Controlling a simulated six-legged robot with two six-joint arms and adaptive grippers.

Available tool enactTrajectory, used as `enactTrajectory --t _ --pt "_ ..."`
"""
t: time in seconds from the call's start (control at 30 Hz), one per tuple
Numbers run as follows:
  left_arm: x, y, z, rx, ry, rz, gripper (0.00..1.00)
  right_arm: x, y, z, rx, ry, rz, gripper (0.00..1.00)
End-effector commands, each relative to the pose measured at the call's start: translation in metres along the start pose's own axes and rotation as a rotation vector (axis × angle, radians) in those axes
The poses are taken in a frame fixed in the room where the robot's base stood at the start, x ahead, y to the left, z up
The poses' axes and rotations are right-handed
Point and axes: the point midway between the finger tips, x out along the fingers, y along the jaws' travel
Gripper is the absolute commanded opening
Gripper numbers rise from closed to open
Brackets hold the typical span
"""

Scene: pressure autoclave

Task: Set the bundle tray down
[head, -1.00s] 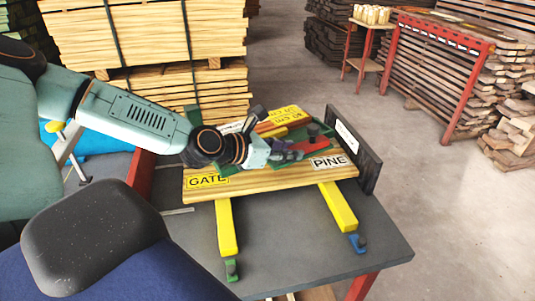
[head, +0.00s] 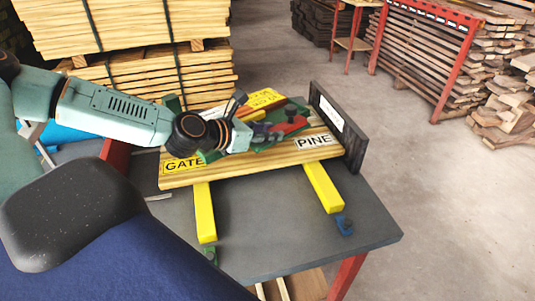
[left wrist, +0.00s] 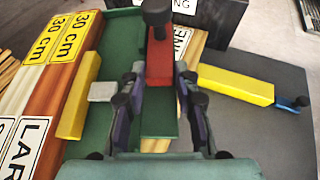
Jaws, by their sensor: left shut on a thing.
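The green bundle tray (left wrist: 125,40) shows in the left wrist view, with a red bar (left wrist: 158,65) between my fingers. My left gripper (left wrist: 160,88) is shut on this bar. In the head view, my left gripper (head: 274,131) and the tray are over the wooden board (head: 240,170) labelled GATE and PINE. Arm and gripper hide part of the tray, and I cannot tell whether its underside touches the board. My right gripper is not in view.
The grey table (head: 270,235) has bare room at its front. Two yellow bars (head: 205,212) (head: 323,187) stick out from under the board. A dark upright plate (head: 338,125) stands at the board's right end. Stacked planks (head: 130,25) stand behind, and a red rack (head: 425,55) is at back right.

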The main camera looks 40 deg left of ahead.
Motion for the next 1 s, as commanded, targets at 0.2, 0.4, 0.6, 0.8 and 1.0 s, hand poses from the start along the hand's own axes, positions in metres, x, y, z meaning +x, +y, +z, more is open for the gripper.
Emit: enactTrajectory --t 0.2,0.4,0.6,0.8,1.0 --pt "0.007 0.001 -0.011 0.012 -0.002 0.003 0.0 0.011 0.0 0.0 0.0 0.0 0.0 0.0" --pt "0.013 0.001 -0.022 0.015 -0.001 0.002 0.0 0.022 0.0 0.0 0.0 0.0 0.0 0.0" --pt "0.021 0.0 -0.041 0.012 -0.002 0.003 0.0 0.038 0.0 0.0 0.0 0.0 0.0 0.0" --pt "0.023 0.0 -0.045 0.007 -0.003 0.003 0.0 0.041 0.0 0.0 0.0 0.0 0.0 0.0" --pt "0.022 0.0 -0.045 0.005 -0.003 0.003 0.0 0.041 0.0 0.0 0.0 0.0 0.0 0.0"
